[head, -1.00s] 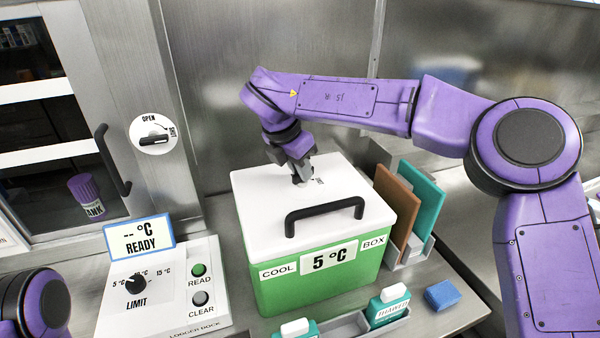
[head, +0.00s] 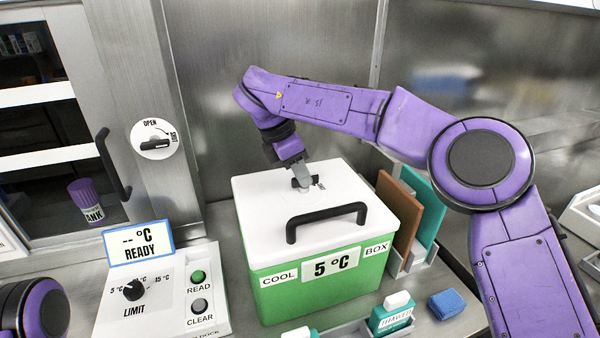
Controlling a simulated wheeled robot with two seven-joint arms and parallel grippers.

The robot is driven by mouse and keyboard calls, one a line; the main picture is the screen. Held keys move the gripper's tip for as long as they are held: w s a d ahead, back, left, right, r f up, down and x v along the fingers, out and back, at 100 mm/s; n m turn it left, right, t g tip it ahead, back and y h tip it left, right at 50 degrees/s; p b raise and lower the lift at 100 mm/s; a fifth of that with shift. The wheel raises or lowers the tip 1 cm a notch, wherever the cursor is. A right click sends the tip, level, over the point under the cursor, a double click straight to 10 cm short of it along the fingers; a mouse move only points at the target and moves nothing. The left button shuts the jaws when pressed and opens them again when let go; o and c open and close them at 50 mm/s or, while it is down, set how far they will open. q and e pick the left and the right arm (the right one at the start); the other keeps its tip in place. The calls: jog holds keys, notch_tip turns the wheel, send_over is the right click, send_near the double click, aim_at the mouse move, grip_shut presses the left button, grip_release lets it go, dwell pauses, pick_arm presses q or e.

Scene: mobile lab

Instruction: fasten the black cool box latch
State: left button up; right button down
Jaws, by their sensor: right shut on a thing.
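The cool box (head: 318,268) is green with a white lid (head: 262,215) and stands on the steel counter. The lid lies closed on the box, with a long black handle near its front edge. The small black latch (head: 296,184) is on the lid behind the handle, partly hidden by the fingers. My right gripper (head: 303,180) points down from behind and is shut on the latch. Small print beside the latch is too small to read. My left gripper is out of view; only a piece of my left arm shows at lower left.
A logger dock (head: 160,298) with knob and buttons stands left of the box. Brown and teal boards (head: 399,220) in a rack stand close on its right. Bottles (head: 392,312) and a blue sponge (head: 447,304) are in front. A steel wall rises behind.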

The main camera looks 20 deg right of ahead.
jog(key=c, duration=1.1)
grip_release()
jog(key=p+v, duration=0.2)
jog(key=v, duration=0.8)
jog(key=shift+a+r+p, duration=0.1)
jog(key=shift+r+p, duration=0.1)
jog(key=shift+p, duration=0.15)
jog(key=shift+r, duration=0.1)
